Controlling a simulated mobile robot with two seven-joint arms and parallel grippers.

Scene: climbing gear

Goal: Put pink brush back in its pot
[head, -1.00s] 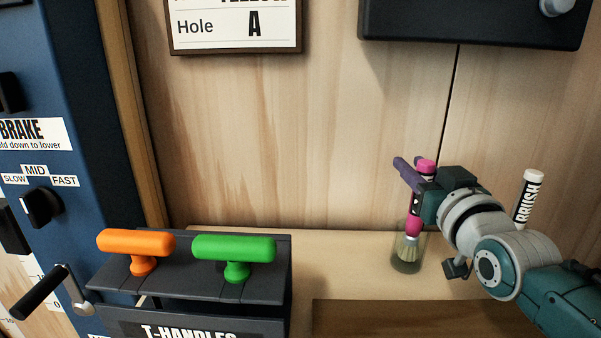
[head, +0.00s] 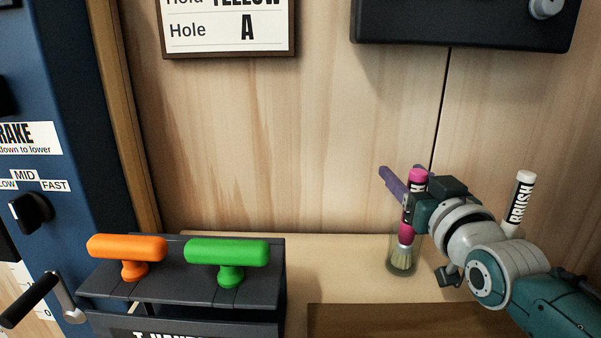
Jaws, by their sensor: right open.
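The pink brush (head: 407,233) stands nearly upright, bristles down, inside a small clear glass pot (head: 402,271) on the wooden shelf. Its bristles are within the pot and its pink top sticks up above my gripper. My right gripper (head: 405,190) comes in from the right at the upper handle. Its jaws are open around the handle, with a purple finger behind it on the left. Part of the handle is hidden by the gripper. My left gripper is not in view.
A white tube marked BRUSH (head: 521,201) stands behind my right arm. At left is a dark rack with an orange T-handle (head: 127,247) and a green T-handle (head: 227,251). A dark box (head: 455,25) hangs above. The shelf between rack and pot is clear.

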